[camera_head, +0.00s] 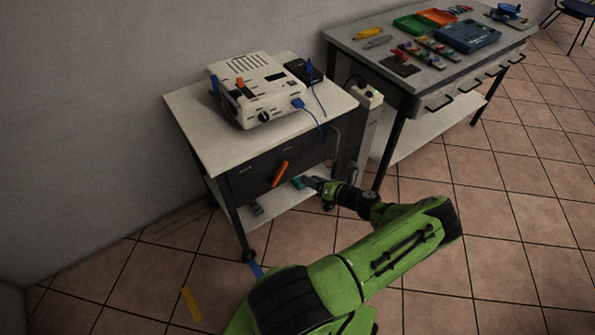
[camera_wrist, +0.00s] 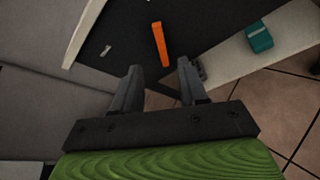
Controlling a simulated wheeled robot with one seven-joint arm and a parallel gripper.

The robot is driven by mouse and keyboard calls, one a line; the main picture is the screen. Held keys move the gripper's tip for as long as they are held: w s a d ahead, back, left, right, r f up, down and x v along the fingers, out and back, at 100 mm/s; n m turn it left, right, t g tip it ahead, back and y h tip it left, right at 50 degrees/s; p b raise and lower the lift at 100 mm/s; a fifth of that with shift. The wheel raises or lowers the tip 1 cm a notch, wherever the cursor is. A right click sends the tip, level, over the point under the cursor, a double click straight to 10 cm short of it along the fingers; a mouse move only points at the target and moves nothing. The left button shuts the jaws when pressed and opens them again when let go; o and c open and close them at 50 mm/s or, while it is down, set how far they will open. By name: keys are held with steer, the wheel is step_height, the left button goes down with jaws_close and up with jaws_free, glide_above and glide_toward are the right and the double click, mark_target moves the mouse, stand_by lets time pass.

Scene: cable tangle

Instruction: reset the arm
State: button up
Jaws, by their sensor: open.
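My green arm reaches from the bottom of the head view toward the small white-topped table (camera_head: 196,122). My gripper (camera_wrist: 158,80) is open in the wrist view, with nothing between its two grey fingers. In the head view the gripper (camera_head: 312,184) is small and dark, in front of the table's right side by the lower shelf. An orange handle-like piece (camera_wrist: 161,44) is on the dark drawer front, beyond the fingertips and apart from them. It also shows in the head view (camera_head: 280,173).
A white device (camera_head: 255,90) with a blue cable (camera_head: 318,103) stands on the small table. A teal item (camera_wrist: 259,37) lies on the lower shelf. A workbench (camera_head: 430,75) with tools and bins stands at the right. The tiled floor (camera_head: 510,225) at the right is clear.

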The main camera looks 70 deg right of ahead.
steer(key=shift+v, duration=1.5)
steer(key=shift+w, duration=0.1)
